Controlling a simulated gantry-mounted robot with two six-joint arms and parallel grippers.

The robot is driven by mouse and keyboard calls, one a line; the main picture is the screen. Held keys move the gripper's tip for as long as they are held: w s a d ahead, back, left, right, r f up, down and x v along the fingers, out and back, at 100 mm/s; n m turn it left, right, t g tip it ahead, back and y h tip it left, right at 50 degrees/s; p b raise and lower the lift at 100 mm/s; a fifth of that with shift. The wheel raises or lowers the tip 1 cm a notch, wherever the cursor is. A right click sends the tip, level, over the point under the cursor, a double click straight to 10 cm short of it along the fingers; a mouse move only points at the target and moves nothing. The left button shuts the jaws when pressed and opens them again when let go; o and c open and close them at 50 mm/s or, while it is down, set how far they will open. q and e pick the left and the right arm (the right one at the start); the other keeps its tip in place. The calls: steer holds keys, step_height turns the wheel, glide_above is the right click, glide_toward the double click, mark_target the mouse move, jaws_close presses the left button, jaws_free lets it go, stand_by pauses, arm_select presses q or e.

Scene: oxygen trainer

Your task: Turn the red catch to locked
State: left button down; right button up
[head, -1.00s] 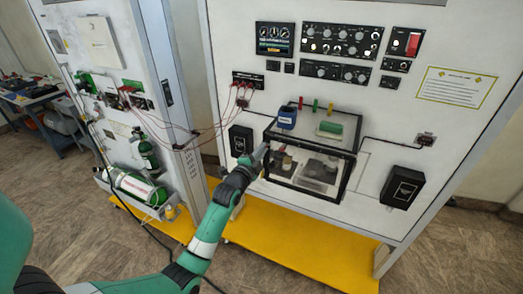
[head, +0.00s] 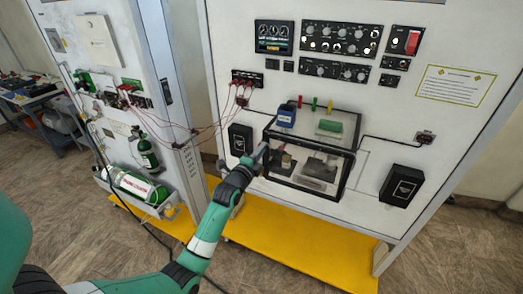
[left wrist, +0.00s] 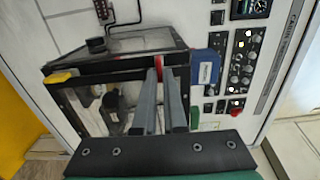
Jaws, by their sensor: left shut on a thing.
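The red catch (left wrist: 159,62) shows as a small red piece at the edge of a clear, black-framed box (left wrist: 120,68) in the left wrist view. My left gripper (left wrist: 160,72) has its two grey fingers close on either side of the catch and is shut on it. Much of the catch is hidden by the fingers. In the head view my left gripper (head: 262,152) reaches the front left edge of the box (head: 308,151), and the catch cannot be made out there. My right gripper is in neither view.
A blue container (head: 286,117) and a green block (head: 330,126) are at the top of the box. Black boxes (head: 401,187) (head: 240,140) flank it on the white panel. A yellow base (head: 300,245) lies below. Red cables (head: 215,124) hang at the left.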

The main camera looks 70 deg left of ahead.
arm_select(q)
steer(key=c, duration=1)
jaws_free()
steer(key=v, duration=1.1)
steer(key=shift+s+d+r, duration=0.1)
steer(key=shift+s+d, duration=0.1)
steer(key=shift+d, duration=0.05)
